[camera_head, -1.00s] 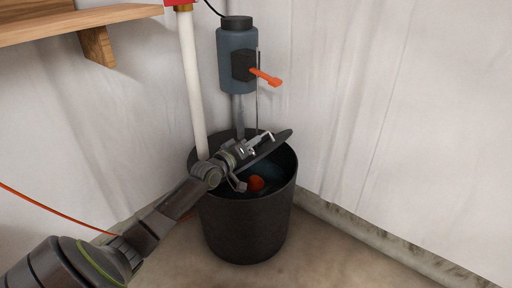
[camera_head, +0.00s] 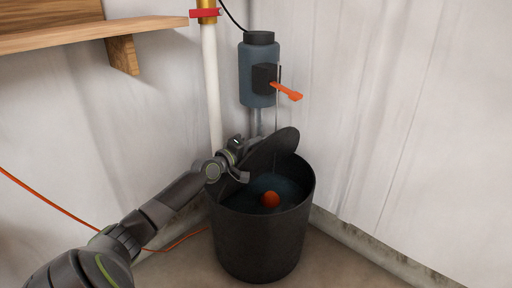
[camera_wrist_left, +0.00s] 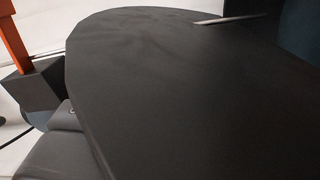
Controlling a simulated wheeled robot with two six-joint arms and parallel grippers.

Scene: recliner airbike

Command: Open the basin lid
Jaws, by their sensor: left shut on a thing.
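The black basin (camera_head: 260,245) stands on the floor in the corner. Its black lid (camera_head: 275,147) is tilted up steeply at the back left of the rim, so the basin's inside shows, with dark water and an orange ball (camera_head: 270,199). My left gripper (camera_head: 240,156) is shut on the lid at its left side, above the rim; its fingertips are partly hidden. In the left wrist view the lid (camera_wrist_left: 190,90) fills most of the picture. My right gripper is not in view.
A blue-grey pump body (camera_head: 258,75) with an orange lever (camera_head: 287,91) is above the basin, and a thin rod hangs down by the lid. A white pipe (camera_head: 212,90) runs down behind my gripper. A wooden shelf (camera_head: 60,40) juts out at upper left.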

